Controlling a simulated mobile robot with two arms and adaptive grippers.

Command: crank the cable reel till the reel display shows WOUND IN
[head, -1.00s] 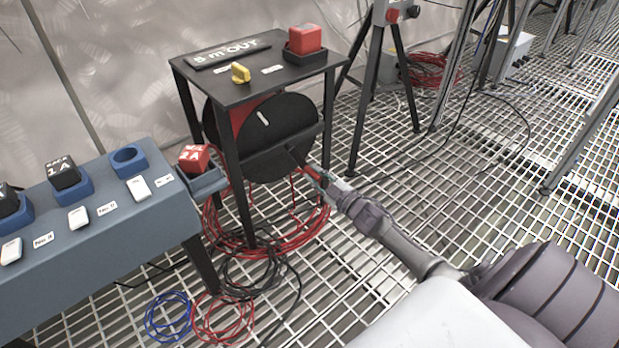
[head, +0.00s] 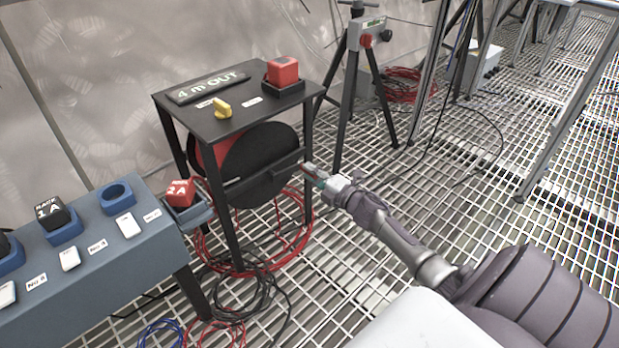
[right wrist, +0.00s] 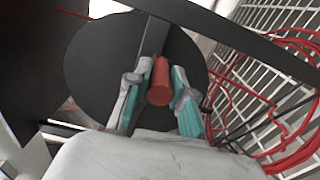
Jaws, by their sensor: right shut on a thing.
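The cable reel (head: 258,165) is a black disc with red behind it, under a small black table. The reel display (head: 207,87) on the tabletop reads "4 m OUT". My right gripper (head: 314,177) is at the reel's right side in the head view. In the right wrist view my right gripper (right wrist: 158,90) is shut on the red crank handle (right wrist: 159,82), whose dark arm crosses the black disc (right wrist: 95,70). My left gripper is not in view.
The black table (head: 240,116) also bears a yellow knob (head: 222,109) and a red block (head: 282,72). A blue-grey bench (head: 110,262) stands at left. Red cable (head: 290,243) lies coiled on the grating. A tripod (head: 377,95) stands behind.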

